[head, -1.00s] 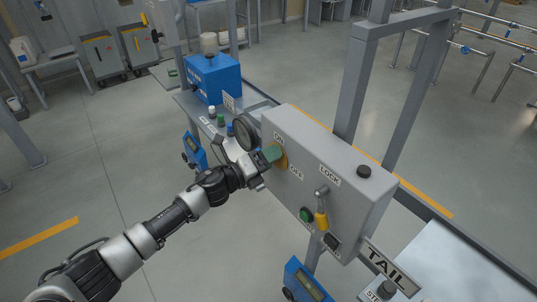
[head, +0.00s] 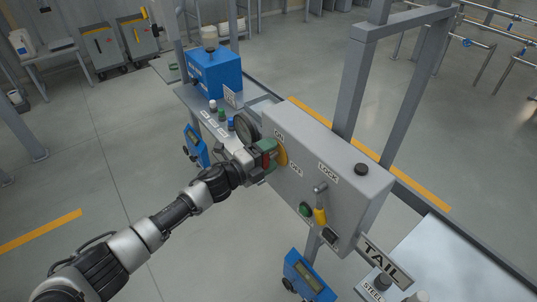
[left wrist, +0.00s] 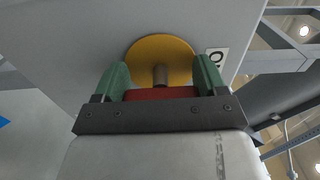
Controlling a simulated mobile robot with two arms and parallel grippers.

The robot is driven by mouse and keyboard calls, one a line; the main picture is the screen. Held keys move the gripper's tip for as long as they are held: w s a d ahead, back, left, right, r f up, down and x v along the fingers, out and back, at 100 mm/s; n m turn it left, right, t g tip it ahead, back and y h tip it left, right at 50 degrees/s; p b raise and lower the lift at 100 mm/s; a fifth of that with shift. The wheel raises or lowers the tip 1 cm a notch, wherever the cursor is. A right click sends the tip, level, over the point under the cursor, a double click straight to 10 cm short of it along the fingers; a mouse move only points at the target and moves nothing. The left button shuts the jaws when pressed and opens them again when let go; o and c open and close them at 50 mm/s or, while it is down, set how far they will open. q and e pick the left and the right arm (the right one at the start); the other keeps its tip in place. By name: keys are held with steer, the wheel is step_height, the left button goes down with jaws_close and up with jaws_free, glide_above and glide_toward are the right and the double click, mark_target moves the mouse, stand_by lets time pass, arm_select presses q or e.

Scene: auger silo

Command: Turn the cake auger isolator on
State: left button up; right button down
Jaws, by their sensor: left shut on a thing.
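The isolator is a yellow disc (head: 282,154) with a red handle (left wrist: 160,93) on the front of a grey box (head: 335,165). An ON label (head: 278,134) is above the disc and an OFF label (head: 296,171) is below it to the right. My left gripper (head: 267,157) is at the disc, its green fingers on either side of the red handle, shut on it. The left wrist view shows the handle's stem running to the disc. The fingers hide part of the handle, so its exact angle is hard to read. My right gripper is not in view.
The box also carries a LOCK label (head: 328,173), a yellow padlock-like piece (head: 320,215), a green button (head: 305,209) and a black knob (head: 361,169) on top. A round dark gauge (head: 246,124) is close beside my left gripper. A blue box (head: 214,73) stands behind.

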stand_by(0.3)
arm_select(q)
steer(key=o, duration=0.9)
steer(key=shift+a, duration=0.1)
steer(key=b+v, duration=0.1)
steer(key=v, duration=0.9)
steer(key=shift+s+a+b, duration=0.25)
steer(key=shift+b, duration=0.05)
steer(key=shift+f, duration=0.1)
